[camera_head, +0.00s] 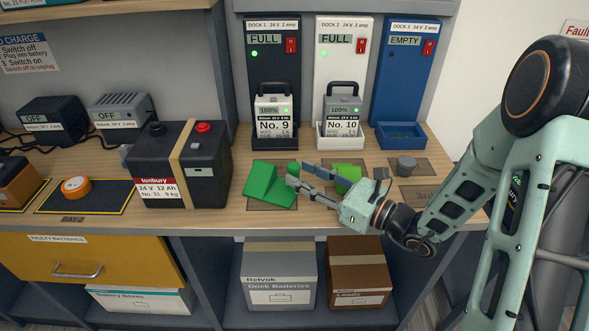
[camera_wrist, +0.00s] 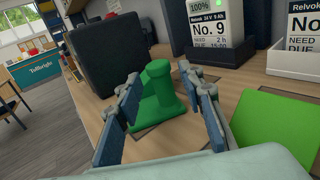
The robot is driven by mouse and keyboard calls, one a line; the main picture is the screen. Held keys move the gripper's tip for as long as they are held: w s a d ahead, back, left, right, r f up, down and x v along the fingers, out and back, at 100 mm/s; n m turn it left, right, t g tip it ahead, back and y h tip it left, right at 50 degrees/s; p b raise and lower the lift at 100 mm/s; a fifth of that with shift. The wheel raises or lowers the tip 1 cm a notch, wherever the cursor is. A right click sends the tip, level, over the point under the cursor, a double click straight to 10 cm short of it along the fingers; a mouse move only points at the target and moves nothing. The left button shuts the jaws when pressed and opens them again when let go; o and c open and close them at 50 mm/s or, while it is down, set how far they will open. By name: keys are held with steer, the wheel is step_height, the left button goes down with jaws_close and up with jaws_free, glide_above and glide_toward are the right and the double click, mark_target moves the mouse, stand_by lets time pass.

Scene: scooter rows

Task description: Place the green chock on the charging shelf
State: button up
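A green wedge-shaped chock (camera_head: 266,184) sits on a dark mat on the wooden counter (camera_head: 240,220). In the wrist view it shows as a green piece with a round post (camera_wrist: 160,88). A lighter green block (camera_head: 348,175) sits further right, partly hidden by my gripper; it shows in the wrist view (camera_wrist: 275,132) as a flat green face. My gripper (camera_head: 292,174) points left across the counter beside the wedge. In the wrist view its blue-grey fingers (camera_wrist: 162,100) are apart, with the post between them and gaps showing.
Dock 1 (camera_head: 272,60) and Dock 2 (camera_head: 342,55) hold batteries No. 9 (camera_head: 274,118) and No. 10 (camera_head: 342,117); the blue dock (camera_head: 405,65) has an empty tray. A large black battery (camera_head: 182,165) stands left of the wedge. A grey round piece (camera_head: 406,164) lies at right.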

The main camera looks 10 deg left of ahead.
steer(key=v, duration=0.8)
steer(key=shift+s+d+p, duration=0.15)
steer(key=shift+d+p, duration=0.15)
steer(key=shift+p, duration=0.1)
